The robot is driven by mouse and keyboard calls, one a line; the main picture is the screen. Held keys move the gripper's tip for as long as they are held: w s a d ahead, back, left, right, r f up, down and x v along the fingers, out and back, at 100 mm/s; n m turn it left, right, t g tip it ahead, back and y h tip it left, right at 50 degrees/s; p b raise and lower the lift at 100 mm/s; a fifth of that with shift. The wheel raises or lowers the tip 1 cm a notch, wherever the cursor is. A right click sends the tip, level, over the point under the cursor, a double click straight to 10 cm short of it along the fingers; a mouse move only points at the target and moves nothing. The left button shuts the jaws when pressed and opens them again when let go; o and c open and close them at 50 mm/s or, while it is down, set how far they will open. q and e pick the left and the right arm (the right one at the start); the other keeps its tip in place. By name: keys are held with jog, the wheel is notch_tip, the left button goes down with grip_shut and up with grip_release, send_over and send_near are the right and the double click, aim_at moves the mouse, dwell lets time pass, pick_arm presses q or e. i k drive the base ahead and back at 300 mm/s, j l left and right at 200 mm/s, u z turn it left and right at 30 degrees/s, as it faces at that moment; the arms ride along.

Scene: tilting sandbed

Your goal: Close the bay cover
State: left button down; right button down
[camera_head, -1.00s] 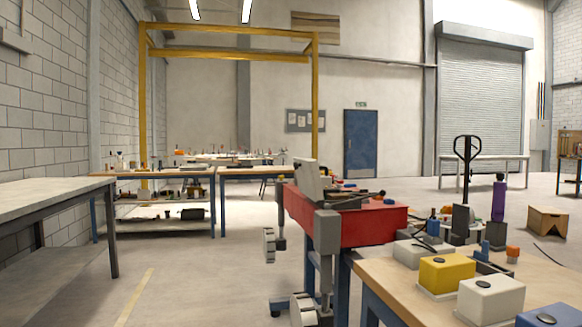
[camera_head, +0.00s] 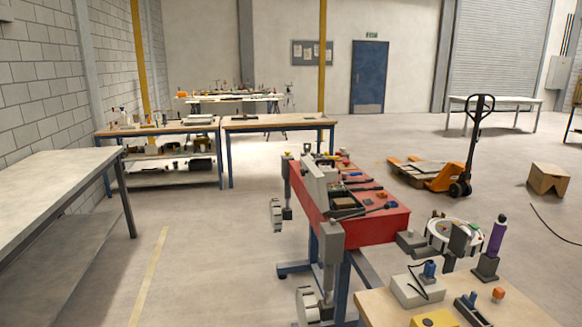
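A red bench-like unit (camera_head: 375,229) on blue legs stands near the middle of the camera_head view, with dark tools and small parts on its top. A grey tilted panel (camera_head: 316,178) stands up at its left edge; I cannot tell whether it is the bay cover. Grey upright blocks (camera_head: 331,248) with pale round wheels (camera_head: 308,304) are on the unit's left side. No other part is clear as a bay cover. Neither of my grippers shows in this view.
A grey bench (camera_head: 60,180) is at left. An orange pallet jack (camera_head: 446,178) stands behind. Floor left of the red unit is clear.

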aim_at(315, 184)
jog(key=i+j, duration=0.15)
jog(key=i, duration=0.7)
jog(key=i+j+u, duration=0.1)
jog(key=i, duration=0.7)
jog(key=i+j, duration=0.2)
jog(key=i, duration=0.65)
